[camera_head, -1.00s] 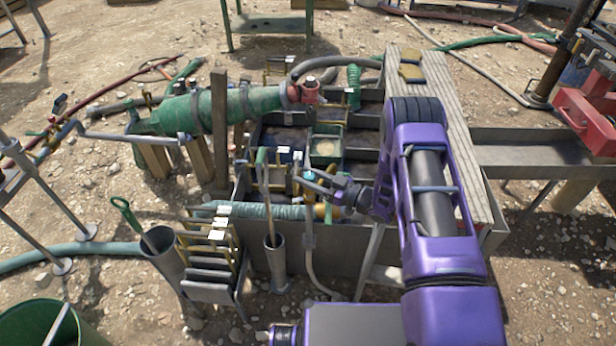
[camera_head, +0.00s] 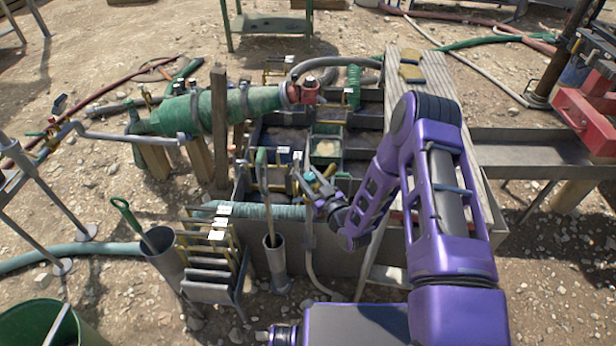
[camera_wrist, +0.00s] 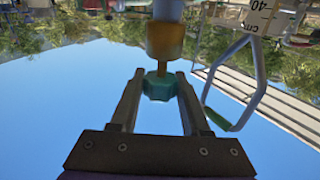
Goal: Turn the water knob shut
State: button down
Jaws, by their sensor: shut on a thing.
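In the wrist view a small teal knob (camera_wrist: 158,88) sits on a brass-coloured valve body (camera_wrist: 165,42). My gripper (camera_wrist: 158,80) has one finger on each side of the knob and is shut on it. The wrist view looks upward past the knob to the sky, with the ground at the top. In the head view my gripper (camera_head: 314,192) is at the near side of the mud tank (camera_head: 345,245).
A light-blue and green handle loop (camera_wrist: 232,95) hangs close to the right finger in the wrist view. In the head view a teal hose (camera_head: 240,211), a tube holding a tool (camera_head: 277,265) and a rack of frames (camera_head: 210,268) stand left of my gripper.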

jog(key=m+t+h, duration=0.1)
jog(key=m+h, duration=0.2)
jog(key=h, duration=0.1)
jog(key=m+t+h, duration=0.1)
jog(key=m+h, duration=0.2)
jog(key=h, duration=0.2)
jog(key=shift+t+h, duration=0.3)
jog(key=m+g+h, duration=0.1)
jog(key=m+h, duration=0.1)
jog(key=h, duration=0.1)
jog(key=m+h, duration=0.3)
jog(key=h, duration=0.1)
jog(key=shift+d+g, duration=0.15)
jog(key=shift+g, duration=0.25)
jog(key=shift+m+h, duration=0.5)
jog(key=shift+h, duration=0.2)
jog(key=shift+c, duration=2)
grip_release()
jog(key=p+v, duration=0.1)
jog(key=v, duration=1.6)
jog(key=shift+s+r+p, duration=0.2)
jog(key=shift+r+p, duration=0.15)
jog(key=shift+w, duration=0.1)
